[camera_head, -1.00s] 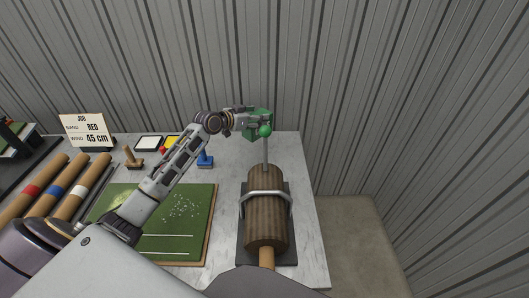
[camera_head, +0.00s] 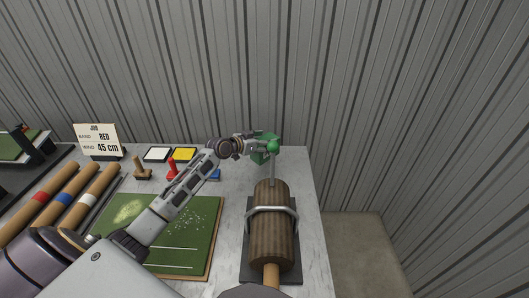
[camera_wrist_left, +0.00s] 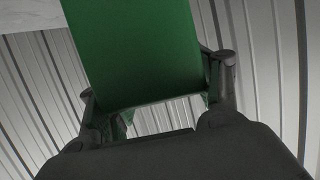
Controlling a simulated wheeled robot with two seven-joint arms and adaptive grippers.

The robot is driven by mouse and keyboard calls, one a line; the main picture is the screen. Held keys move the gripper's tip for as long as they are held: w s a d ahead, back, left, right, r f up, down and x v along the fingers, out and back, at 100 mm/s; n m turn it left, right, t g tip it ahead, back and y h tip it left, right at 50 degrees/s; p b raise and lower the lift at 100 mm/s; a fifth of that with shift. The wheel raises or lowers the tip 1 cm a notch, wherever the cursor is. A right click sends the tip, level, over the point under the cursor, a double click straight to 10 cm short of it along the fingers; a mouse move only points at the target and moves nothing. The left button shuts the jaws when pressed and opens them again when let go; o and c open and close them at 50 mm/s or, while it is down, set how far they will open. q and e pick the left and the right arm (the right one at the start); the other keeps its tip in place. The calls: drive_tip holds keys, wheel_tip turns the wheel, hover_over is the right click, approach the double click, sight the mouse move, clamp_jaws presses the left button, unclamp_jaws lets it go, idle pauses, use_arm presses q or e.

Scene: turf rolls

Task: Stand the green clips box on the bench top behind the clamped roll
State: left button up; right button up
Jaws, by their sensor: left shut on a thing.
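The green clips box (camera_head: 259,157) is at the bench's far edge, behind the clamped roll (camera_head: 270,235) in the head view. My left gripper (camera_head: 257,146) is shut on it, with the arm reaching in from the left. In the left wrist view the box (camera_wrist_left: 135,50) fills the top middle, between the fingers of the left gripper (camera_wrist_left: 157,98). I cannot tell whether the box's base touches the bench top (camera_head: 310,200). My right gripper is not in view.
The clamp lever rises close in front of the box. The corrugated wall (camera_head: 400,90) is close behind the bench.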

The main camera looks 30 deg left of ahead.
use_arm(q)
drive_tip(key=shift+f, duration=0.6)
drive_tip(key=shift+f, duration=1.9)
drive_tip(key=shift+f, duration=0.1)
drive_tip(key=o, duration=1.4)
drive_tip(key=shift+c, duration=0.2)
drive_tip(key=shift+v, duration=2.25)
drive_tip(key=v, duration=0.7)
drive_tip(key=shift+s+b, duration=0.25)
drive_tip(key=shift+b, duration=0.15)
